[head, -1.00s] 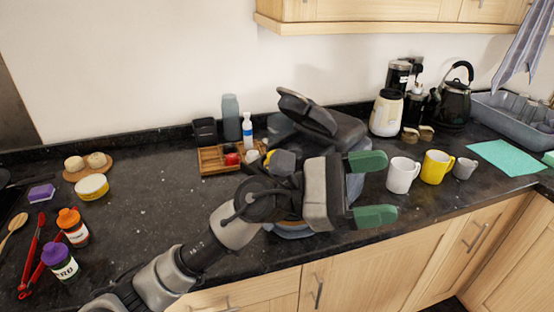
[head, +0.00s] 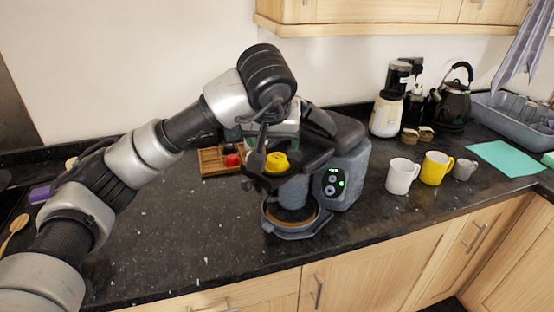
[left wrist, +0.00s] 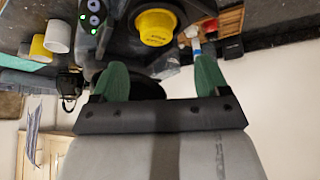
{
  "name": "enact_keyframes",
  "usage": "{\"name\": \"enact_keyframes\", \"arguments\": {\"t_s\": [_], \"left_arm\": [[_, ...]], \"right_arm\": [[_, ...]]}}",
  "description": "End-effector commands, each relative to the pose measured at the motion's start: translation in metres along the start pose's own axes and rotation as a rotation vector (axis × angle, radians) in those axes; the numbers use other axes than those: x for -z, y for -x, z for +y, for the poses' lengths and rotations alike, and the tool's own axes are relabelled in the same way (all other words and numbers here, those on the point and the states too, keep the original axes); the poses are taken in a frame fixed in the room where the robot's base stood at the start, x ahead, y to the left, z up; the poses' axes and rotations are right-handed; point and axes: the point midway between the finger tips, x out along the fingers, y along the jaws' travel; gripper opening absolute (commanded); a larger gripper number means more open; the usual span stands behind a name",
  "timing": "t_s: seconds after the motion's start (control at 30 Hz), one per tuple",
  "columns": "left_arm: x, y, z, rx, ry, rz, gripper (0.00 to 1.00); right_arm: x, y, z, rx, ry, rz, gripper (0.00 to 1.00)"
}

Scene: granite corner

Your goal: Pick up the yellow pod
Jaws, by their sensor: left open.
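The yellow pod (head: 277,161) sits in the dark open top of the coffee machine (head: 347,175). It also shows in the left wrist view (left wrist: 155,26), upright side not clear, at the top centre. My left gripper shows best in the left wrist view (left wrist: 162,80), with its two green fingers apart and nothing between them. The pod lies beyond the fingertips, apart from them. In the head view the left arm reaches over from the left, its wrist above and behind the pod, and the fingers are mostly hidden. My right gripper is not in view.
A wooden tray (head: 209,160) with a red pod (head: 232,160) stands left of the machine. A white mug (head: 402,176), a yellow mug (head: 435,168) and a grey cup (head: 464,169) stand to its right. The counter's front left is clear.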

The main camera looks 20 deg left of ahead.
Motion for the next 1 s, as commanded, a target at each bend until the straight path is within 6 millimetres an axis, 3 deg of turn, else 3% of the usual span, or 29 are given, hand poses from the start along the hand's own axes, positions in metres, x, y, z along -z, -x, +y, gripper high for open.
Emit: {"name": "enact_keyframes", "arguments": {"t_s": [0.27,0.53,0.83,1.0], "left_arm": [[-0.001,-0.024,0.001,-0.002,0.000,-0.003,0.75],[-0.004,-0.061,0.004,-0.004,0.001,-0.004,0.75],[-0.005,-0.071,0.004,-0.002,-0.001,-0.005,0.75],[-0.007,-0.072,0.004,-0.002,-0.002,-0.009,0.52]], "right_arm": [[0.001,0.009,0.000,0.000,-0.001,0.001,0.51],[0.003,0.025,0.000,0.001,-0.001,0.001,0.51],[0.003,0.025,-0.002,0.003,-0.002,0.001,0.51],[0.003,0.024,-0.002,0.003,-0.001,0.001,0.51]]}}
